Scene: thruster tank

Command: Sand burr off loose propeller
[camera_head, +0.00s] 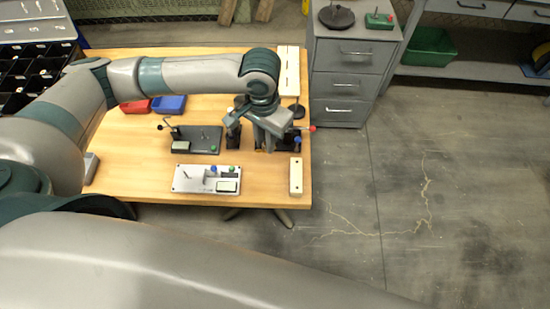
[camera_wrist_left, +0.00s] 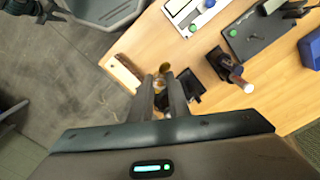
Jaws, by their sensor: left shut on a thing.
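My left gripper (camera_head: 266,148) is over the right part of the wooden table. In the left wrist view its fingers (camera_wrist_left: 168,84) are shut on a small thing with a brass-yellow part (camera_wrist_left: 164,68). The fingers hide most of it, so I cannot tell whether it is the propeller. A light grey plate (camera_head: 180,184) with blue and green knobs lies at the table's front. A dark plate fixture (camera_head: 209,146) with a thin upright rod lies behind it. I cannot make out the burr or sandpaper. My right gripper is not in view.
Dark holders stand left (camera_head: 233,141) and right (camera_head: 284,144) of the gripper. A pale block (camera_head: 296,178) lies near the table's right edge. Red (camera_head: 136,107) and blue (camera_head: 170,105) bins sit behind. A grey cabinet (camera_head: 350,75) stands beyond the table; the right floor is clear.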

